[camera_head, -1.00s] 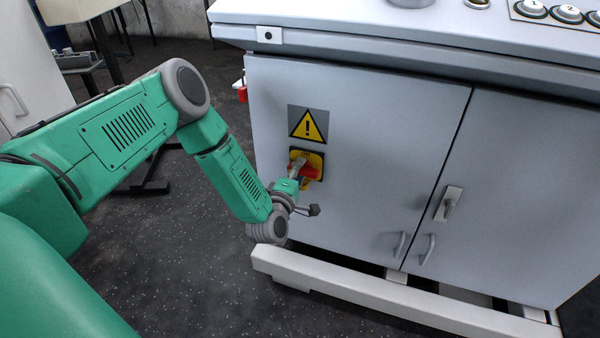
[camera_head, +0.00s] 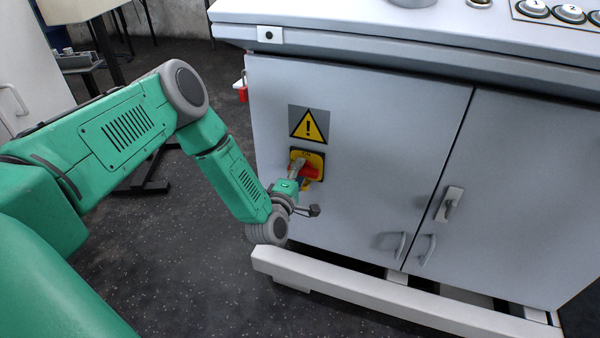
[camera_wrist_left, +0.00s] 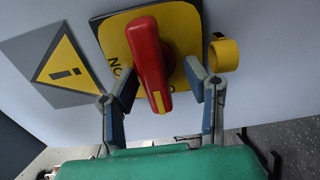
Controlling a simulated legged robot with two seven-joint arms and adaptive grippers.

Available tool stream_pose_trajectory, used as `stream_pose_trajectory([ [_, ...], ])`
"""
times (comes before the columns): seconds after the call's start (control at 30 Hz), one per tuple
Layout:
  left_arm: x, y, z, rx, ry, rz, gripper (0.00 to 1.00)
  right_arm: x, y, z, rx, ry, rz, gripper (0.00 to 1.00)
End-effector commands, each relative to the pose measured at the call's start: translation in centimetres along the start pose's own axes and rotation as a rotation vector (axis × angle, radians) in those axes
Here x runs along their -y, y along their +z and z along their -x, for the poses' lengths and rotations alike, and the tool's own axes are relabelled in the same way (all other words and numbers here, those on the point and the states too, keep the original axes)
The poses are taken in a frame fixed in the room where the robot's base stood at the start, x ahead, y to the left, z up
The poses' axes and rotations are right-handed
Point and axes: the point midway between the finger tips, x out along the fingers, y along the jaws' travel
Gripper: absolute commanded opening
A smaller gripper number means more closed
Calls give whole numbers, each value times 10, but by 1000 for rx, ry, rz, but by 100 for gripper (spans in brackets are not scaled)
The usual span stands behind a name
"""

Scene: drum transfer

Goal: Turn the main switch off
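The main switch is a red handle (camera_head: 308,171) on a yellow plate (camera_head: 318,158), mounted on the grey cabinet door below a warning sign. In the left wrist view the red handle (camera_wrist_left: 150,60) stands out from the yellow plate (camera_wrist_left: 188,30), with lettering partly covered. My left gripper (camera_head: 298,170) is at the switch. In the left wrist view its fingers (camera_wrist_left: 160,85) are open, one on each side of the handle, with visible gaps; no firm grip shows. My right gripper is not in view.
A yellow triangle warning sign (camera_head: 308,124) is above the switch. A yellow ring (camera_wrist_left: 224,55) sits beside the plate. A red padlock (camera_head: 242,92) hangs at the cabinet's left edge. A white base beam (camera_head: 350,290) runs along the bottom; dark floor lies left.

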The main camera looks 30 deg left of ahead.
Motion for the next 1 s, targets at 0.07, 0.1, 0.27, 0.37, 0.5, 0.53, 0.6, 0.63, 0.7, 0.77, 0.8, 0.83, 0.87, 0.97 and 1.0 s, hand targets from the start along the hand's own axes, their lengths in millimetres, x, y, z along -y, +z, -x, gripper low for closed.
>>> stream_pose_trajectory([
  [0.07,0,0,0,-1,-1,0,40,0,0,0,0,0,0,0],
  [0.1,0,0,1,0,-1,0,40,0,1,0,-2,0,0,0],
  [0.27,1,0,16,0,-3,0,40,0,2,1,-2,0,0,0],
  [0.37,1,0,36,0,-4,1,40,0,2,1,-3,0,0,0],
  [0.5,2,0,67,1,-5,1,40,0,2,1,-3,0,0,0],
  [0.53,2,0,73,1,-5,1,40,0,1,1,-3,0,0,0],
  [0.6,2,0,87,0,-5,0,40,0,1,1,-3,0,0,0],
  [0.63,2,0,92,0,-5,0,40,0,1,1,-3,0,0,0],
  [0.7,2,0,103,0,-4,1,40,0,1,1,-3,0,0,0],
  [0.77,2,0,110,0,-3,0,40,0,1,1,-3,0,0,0],
  [0.8,2,0,113,0,-3,0,40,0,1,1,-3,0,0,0],
  [0.83,2,0,115,0,-3,0,40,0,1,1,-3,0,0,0],
  [0.87,2,0,117,0,-2,0,40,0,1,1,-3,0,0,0],
  [0.97,2,-1,120,-1,-1,0,40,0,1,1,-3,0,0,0],
  [1.0,2,-1,120,-1,-1,0,40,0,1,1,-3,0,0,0],
])
